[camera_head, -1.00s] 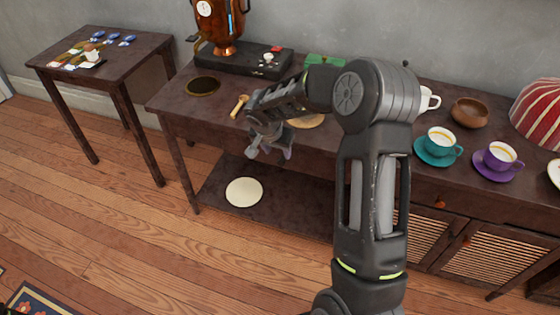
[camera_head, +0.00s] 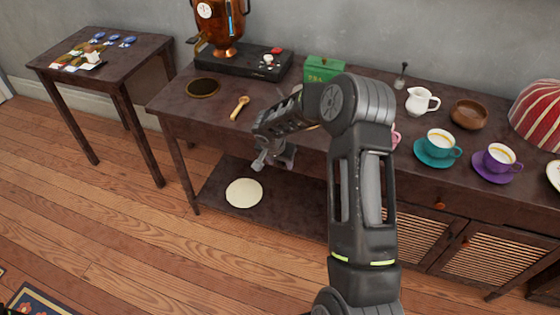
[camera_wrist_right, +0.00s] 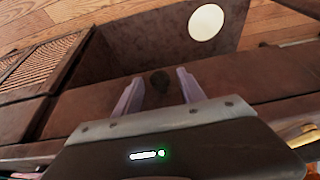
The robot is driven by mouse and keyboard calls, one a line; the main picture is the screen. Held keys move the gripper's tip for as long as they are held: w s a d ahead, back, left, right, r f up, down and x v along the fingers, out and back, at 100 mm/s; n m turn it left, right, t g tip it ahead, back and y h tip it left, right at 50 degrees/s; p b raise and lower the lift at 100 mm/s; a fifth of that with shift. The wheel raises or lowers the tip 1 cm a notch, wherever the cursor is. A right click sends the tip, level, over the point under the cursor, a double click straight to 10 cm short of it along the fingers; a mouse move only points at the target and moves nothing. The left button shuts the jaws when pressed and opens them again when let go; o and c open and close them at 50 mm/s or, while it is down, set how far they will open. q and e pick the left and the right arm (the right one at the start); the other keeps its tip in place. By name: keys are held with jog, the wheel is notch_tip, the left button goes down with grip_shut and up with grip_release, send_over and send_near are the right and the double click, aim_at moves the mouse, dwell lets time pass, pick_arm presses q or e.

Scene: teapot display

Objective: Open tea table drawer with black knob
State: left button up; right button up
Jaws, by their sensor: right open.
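The dark brown tea table (camera_head: 180,120) stands against the wall. In the right wrist view, a drawer front (camera_wrist_right: 235,82) runs across the middle, with a small black knob (camera_wrist_right: 160,80) on it. My right gripper (camera_wrist_right: 160,78) is open, with one finger on each side of the knob; I cannot tell whether they touch it. In the head view, my right gripper (camera_head: 273,162) is low at the table's front edge, and it and my arm hide the knob and much of the drawer front. My left gripper is not in view.
On the tabletop are a wooden spoon (camera_head: 240,107), green tea box (camera_head: 323,70), white jug (camera_head: 421,101), wooden bowl (camera_head: 469,113) and teal cup (camera_head: 440,143). A pale disc (camera_head: 244,193) lies on the lower shelf. The floor (camera_head: 130,235) in front is clear.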

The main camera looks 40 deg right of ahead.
jog(key=shift+c, duration=0.6)
grip_shut()
dwell(0.8)
